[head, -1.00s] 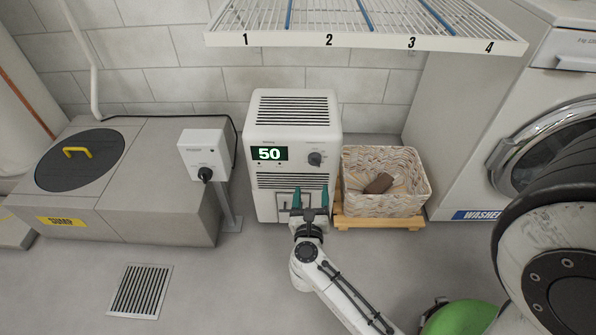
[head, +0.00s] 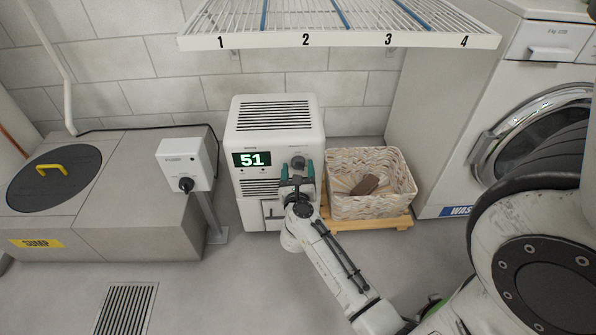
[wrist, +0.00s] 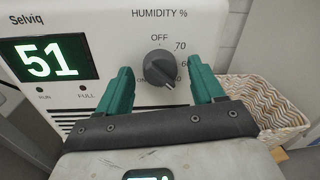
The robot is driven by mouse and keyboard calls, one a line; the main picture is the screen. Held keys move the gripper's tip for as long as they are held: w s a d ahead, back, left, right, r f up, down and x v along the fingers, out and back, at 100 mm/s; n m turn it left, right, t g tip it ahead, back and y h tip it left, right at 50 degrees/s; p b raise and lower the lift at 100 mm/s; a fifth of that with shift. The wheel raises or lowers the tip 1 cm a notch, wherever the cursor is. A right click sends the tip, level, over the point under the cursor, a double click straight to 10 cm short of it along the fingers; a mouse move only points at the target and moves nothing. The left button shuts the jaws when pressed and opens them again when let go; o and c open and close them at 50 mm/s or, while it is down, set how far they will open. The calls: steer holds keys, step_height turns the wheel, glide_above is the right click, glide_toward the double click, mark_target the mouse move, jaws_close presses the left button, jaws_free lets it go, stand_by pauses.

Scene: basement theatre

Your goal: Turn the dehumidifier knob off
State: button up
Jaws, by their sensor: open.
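The white dehumidifier (head: 275,115) stands against the tiled wall, its display (head: 251,159) reading 51. Its dark round knob (wrist: 160,68) sits under the word OFF in the wrist view, with 70 and 60 marked to its right. The knob's pale pointer line points down and slightly right, away from OFF. The knob also shows in the head view (head: 298,162), just above my gripper. My gripper (wrist: 162,88) is open, its two green fingers at the lower left and lower right of the knob. I cannot tell whether they touch it.
A woven basket (head: 345,203) on a wooden stand is right of the dehumidifier. A wire shelf (head: 340,40) hangs above. The washer (head: 540,130) is at right.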

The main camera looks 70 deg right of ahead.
steer(key=c, duration=1)
steer(key=shift+c, duration=0.2)
